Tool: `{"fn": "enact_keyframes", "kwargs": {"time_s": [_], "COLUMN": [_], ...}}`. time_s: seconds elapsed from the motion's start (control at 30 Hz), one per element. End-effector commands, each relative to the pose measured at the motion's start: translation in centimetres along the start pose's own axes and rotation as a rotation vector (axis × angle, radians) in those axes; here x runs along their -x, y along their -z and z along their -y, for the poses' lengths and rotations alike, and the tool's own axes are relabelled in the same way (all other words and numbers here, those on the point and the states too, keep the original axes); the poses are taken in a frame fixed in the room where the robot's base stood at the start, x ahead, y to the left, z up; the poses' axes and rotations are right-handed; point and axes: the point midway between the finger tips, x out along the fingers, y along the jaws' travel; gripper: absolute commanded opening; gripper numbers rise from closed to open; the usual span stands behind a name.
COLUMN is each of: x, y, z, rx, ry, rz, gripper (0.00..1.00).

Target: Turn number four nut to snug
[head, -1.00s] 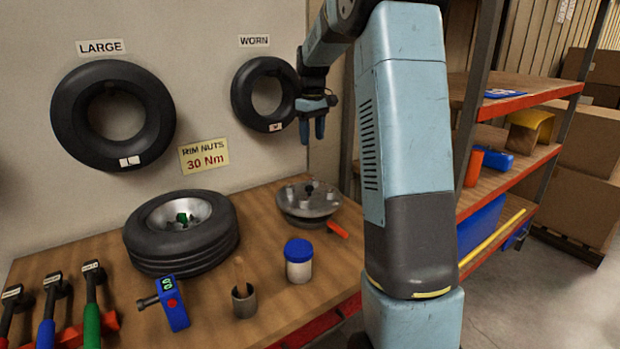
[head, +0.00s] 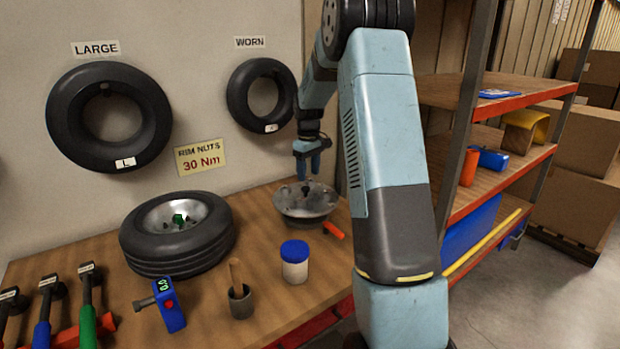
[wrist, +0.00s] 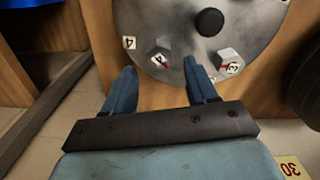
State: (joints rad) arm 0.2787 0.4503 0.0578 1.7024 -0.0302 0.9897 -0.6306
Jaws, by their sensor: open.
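The round metal rim (head: 305,208) sits on the bench at the back right, with small nuts on top. In the wrist view the rim's grey face (wrist: 196,20) shows a black central knob. My gripper (head: 310,170) hangs above the rim, fingers down. In the wrist view my gripper (wrist: 159,68) is open and empty, its fingertips on either side of the number four nut's line but seemingly short of it.
A tyre on a rim (head: 180,245), a blue-lidded jar (head: 295,264), a cup with a brush (head: 241,300) and a blue gauge tool (head: 170,306) stand on the bench. Coloured-handled tools lie front left. A shelf unit (head: 500,185) stands right. The sign (head: 201,159) reads 30 Nm.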

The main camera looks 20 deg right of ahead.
Motion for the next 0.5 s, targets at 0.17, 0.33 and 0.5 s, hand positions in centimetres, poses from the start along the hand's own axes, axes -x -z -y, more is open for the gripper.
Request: {"fn": "enact_keyframes", "kwargs": {"time_s": [0.17, 0.33, 0.5], "x": [-2.0, -2.7, -2.8], "y": [0.0, 0.0, 0.0], "z": [0.0, 0.0, 0.0], "rx": [0.0, 0.0, 0.0], "ry": [0.001, 0.0, 0.0], "rz": [0.002, 0.0, 0.0], "gripper": [0.57, 0.57, 0.57]}}
